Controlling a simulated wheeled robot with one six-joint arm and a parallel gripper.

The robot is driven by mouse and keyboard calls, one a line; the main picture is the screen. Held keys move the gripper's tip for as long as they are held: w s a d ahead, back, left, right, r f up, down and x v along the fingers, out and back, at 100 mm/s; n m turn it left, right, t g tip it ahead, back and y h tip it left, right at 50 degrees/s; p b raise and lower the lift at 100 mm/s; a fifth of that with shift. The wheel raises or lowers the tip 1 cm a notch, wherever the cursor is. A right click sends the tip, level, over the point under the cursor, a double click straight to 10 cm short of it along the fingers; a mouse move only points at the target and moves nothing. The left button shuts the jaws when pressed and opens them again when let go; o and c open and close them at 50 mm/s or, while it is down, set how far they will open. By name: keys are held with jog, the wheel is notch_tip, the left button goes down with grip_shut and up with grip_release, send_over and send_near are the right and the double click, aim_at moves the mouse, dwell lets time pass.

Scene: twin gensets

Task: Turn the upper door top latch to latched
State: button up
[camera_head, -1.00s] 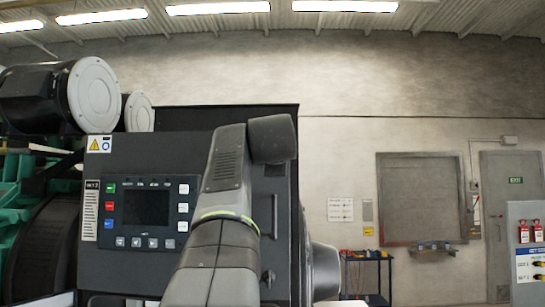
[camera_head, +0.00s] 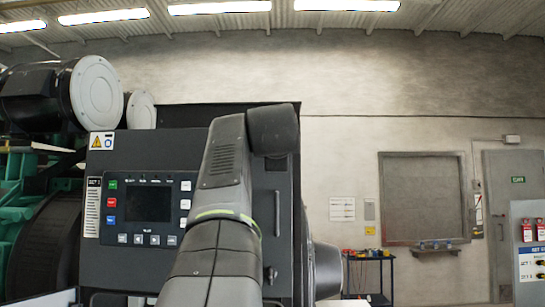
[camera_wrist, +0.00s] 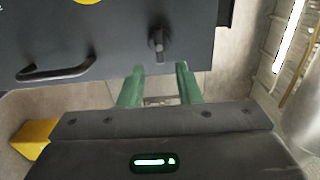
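The upper door (camera_wrist: 110,35) is a dark grey panel filling the top of the wrist view; it also shows in the head view (camera_head: 150,262), partly hidden by my arm. Its top latch (camera_wrist: 158,42) is a small dark round knob with a short lever pointing down in the wrist picture. My gripper (camera_wrist: 160,68) has two green fingers standing apart with nothing between them. The fingertips are just below the latch in the picture, and the lever lines up with the gap. I cannot tell whether they touch the door. The head view hides the gripper and latch behind my arm.
A dark bar handle (camera_wrist: 57,72) is on the door left of the latch. A control panel with a screen (camera_head: 148,204) faces me in the head view.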

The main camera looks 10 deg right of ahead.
jog(key=b+v, duration=0.2)
jog(key=v, duration=0.9)
jog(key=shift+w, duration=0.1)
jog(key=p+x, duration=0.3)
jog(key=x, duration=1)
jog(key=shift+w, duration=0.3)
jog(key=shift+d, duration=0.1)
